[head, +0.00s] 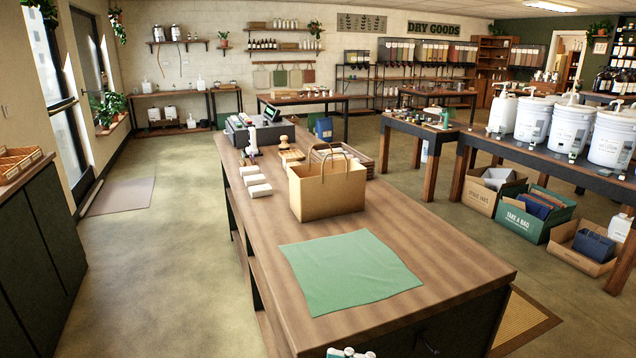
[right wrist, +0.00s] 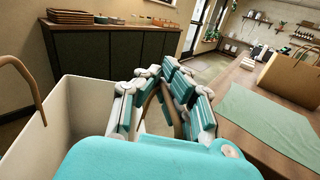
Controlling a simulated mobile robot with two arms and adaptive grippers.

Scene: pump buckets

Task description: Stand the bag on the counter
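A brown paper bag (head: 327,188) with raised handles stands upright on the wooden counter (head: 440,262); it also shows at the upper right of the right wrist view (right wrist: 292,76). A green cloth (head: 350,271) lies flat in front of it. A second bag, pale inside (right wrist: 88,103), is close below my right gripper (right wrist: 160,72), with one brown handle (right wrist: 20,78) at the left. Its other handle (right wrist: 152,98) is between my right fingers, which show a gap around it. What this bag rests on is hidden. My left gripper is not in view.
White boxes (head: 259,190), a register (head: 258,128) and small goods stand at the counter's far end. A dark cabinet (head: 38,225) is at the left. White buckets (head: 538,120) stand on a table at the right. The counter's near right part is clear.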

